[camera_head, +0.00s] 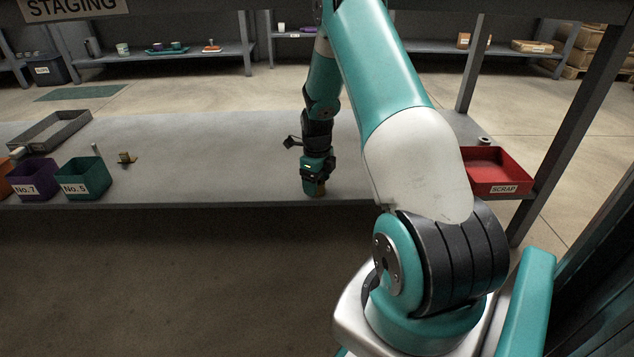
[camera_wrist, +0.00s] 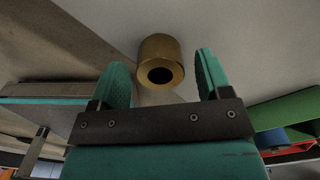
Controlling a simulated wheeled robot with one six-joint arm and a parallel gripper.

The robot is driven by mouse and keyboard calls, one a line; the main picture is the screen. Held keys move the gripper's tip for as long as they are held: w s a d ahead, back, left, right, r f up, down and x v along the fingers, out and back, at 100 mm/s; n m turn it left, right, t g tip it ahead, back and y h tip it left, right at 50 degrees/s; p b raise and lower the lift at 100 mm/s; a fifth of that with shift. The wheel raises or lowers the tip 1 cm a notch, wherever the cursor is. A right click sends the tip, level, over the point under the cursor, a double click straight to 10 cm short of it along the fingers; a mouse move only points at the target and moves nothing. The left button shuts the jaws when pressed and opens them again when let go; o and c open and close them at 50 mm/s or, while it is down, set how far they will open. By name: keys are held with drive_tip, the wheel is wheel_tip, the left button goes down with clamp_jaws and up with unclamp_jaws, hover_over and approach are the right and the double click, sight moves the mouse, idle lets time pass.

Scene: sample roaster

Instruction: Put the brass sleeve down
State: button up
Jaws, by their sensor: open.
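The brass sleeve (camera_wrist: 161,52) shows in the wrist view just beyond and between my fingertips, with its dark round bore facing the camera. It appears to rest on the grey table (camera_head: 230,165). My gripper (camera_wrist: 163,80) is open, with a clear gap between each teal finger and the sleeve. In the head view my gripper (camera_head: 314,187) points down low over the table near its front edge. The sleeve is hard to make out there beneath the fingers.
At left stand a green bin (camera_head: 84,180) marked No.5, a purple bin (camera_head: 35,182) marked No.7 and a grey tray (camera_head: 52,133). A small brass piece (camera_head: 126,158) is beside them. A red SCRAP bin (camera_head: 492,170) is at right. The table's middle is clear.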

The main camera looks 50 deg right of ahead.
wheel_tip(320, 180, up, 7)
drive_tip(key=p, duration=0.4)
drive_tip(key=a+r+n+y, duration=0.1)
drive_tip(key=a+r+n, duration=0.45)
drive_tip(key=a, duration=0.25)
drive_tip(key=a+r+n+t, duration=0.1)
drive_tip(key=a+r+n, duration=0.3)
drive_tip(key=a+n, duration=0.35)
drive_tip(key=a+r+n+y, duration=0.1)
drive_tip(key=a+r+n, duration=0.4)
drive_tip(key=a, duration=0.3)
drive_tip(key=s+a+r+n+y, duration=0.1)
drive_tip(key=s+a+r+n, duration=0.3)
drive_tip(key=s+a+n, duration=0.5)
drive_tip(key=s+a+r+n+g+y, duration=0.1)
drive_tip(key=s+a+r+n, duration=0.4)
drive_tip(key=s+a+n, duration=0.4)
drive_tip(key=s+n, duration=0.2)
drive_tip(key=n, duration=0.3)
drive_tip(key=shift+s, duration=0.2)
